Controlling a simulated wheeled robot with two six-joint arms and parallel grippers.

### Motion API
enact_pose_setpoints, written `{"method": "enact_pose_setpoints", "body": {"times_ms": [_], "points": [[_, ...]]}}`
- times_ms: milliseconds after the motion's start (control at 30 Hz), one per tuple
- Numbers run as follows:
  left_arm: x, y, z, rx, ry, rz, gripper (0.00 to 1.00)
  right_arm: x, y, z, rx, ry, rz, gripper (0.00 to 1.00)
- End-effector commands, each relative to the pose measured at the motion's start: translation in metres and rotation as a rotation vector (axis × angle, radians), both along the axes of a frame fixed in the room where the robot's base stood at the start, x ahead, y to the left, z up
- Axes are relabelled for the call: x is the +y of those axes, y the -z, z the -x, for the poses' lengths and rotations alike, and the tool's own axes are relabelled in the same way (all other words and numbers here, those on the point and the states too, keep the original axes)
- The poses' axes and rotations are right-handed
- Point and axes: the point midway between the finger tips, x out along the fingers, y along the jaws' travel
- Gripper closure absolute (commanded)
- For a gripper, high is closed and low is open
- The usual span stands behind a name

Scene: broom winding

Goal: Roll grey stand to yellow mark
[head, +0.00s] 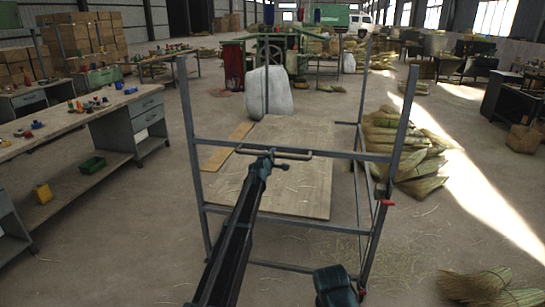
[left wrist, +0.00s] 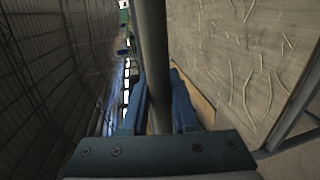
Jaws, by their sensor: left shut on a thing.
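The grey stand (head: 408,105) is a tall open frame of metal bars standing upright right in front of me. My left gripper (head: 264,159) reaches up from below and is shut on this handle. In the left wrist view the bar (left wrist: 153,50) runs between the two blue fingers (left wrist: 158,115). My right gripper's fingers do not show. I see no yellow mark on the floor; the stand hides part of the ground ahead.
A plywood board (head: 300,190) with straw bits shows through the frame. A long workbench (head: 70,125) stands at the left. Straw bundles (head: 405,150) lie close to the stand's right, another (head: 485,285) near right. A white sack (head: 270,95) and green machine (head: 300,60) stand beyond.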

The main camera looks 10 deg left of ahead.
Motion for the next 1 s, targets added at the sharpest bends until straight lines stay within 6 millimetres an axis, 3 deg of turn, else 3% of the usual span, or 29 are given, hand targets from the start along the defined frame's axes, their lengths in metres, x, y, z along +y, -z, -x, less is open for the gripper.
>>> {"method": "enact_pose_setpoints", "body": {"times_ms": [233,267,400,767,1000], "points": [[-0.001,-0.002,-0.001,-0.007,-0.001,0.001,1.00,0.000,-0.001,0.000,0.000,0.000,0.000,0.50],[-0.001,-0.002,-0.001,-0.007,-0.001,0.001,0.67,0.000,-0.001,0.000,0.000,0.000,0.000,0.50],[-0.001,-0.002,-0.001,-0.005,-0.001,0.001,0.43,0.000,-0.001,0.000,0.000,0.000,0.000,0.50],[0.000,-0.001,0.002,-0.002,-0.001,0.001,0.43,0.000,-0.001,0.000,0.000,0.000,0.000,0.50],[0.001,-0.006,0.023,-0.002,-0.001,0.001,0.43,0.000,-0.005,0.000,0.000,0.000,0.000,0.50]]}}
